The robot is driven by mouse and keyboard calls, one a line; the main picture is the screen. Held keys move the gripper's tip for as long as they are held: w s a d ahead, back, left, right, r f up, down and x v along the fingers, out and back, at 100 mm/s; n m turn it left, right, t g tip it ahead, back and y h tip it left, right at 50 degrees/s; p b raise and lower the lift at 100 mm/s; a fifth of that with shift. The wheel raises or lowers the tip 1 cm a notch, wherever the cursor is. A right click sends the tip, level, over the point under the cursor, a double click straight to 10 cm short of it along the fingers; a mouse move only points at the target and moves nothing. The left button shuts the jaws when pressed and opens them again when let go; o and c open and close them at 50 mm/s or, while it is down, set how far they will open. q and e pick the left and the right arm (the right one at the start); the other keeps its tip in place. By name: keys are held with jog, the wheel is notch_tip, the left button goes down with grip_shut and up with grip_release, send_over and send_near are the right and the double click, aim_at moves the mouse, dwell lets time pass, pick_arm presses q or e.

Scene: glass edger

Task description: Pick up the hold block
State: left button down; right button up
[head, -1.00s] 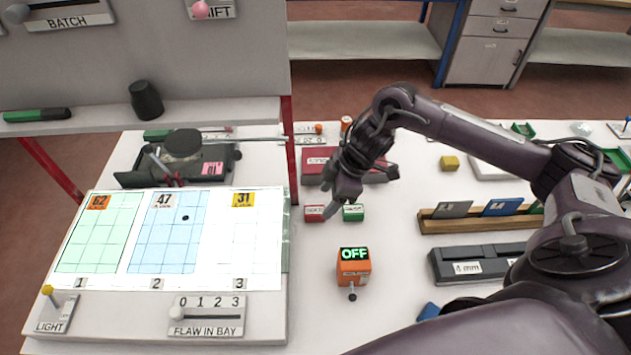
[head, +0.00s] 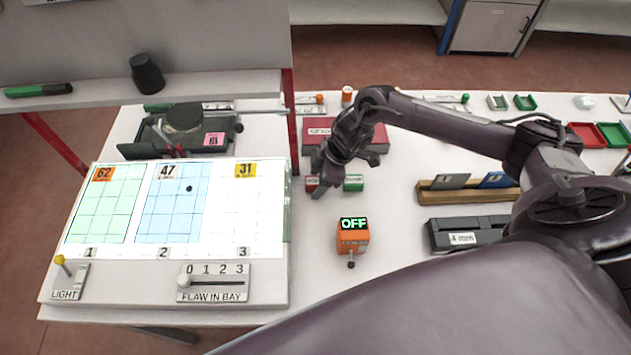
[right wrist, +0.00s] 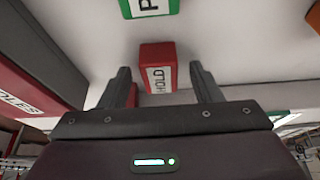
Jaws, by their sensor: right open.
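The hold block is a small red block with a white HOLD label, and it shows in the right wrist view (right wrist: 157,68). In the head view the red block (head: 311,183) stands on the white table, partly hidden by my right gripper (head: 319,187). In the right wrist view my right gripper (right wrist: 160,75) is open, with its two dark fingers to either side of the block and a gap on both sides. I cannot tell whether the fingers reach fully down around it. My left gripper is not in view.
A green labelled block (head: 353,183) stands just right of the red one. An orange box reading OFF (head: 353,238) is nearer. A dark red case (head: 372,137) lies behind. The lit inspection panel (head: 215,215) is left; a wooden rack (head: 432,198) is right.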

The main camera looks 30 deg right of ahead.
jog(key=c, duration=1.1)
jog(key=shift+o, duration=0.2)
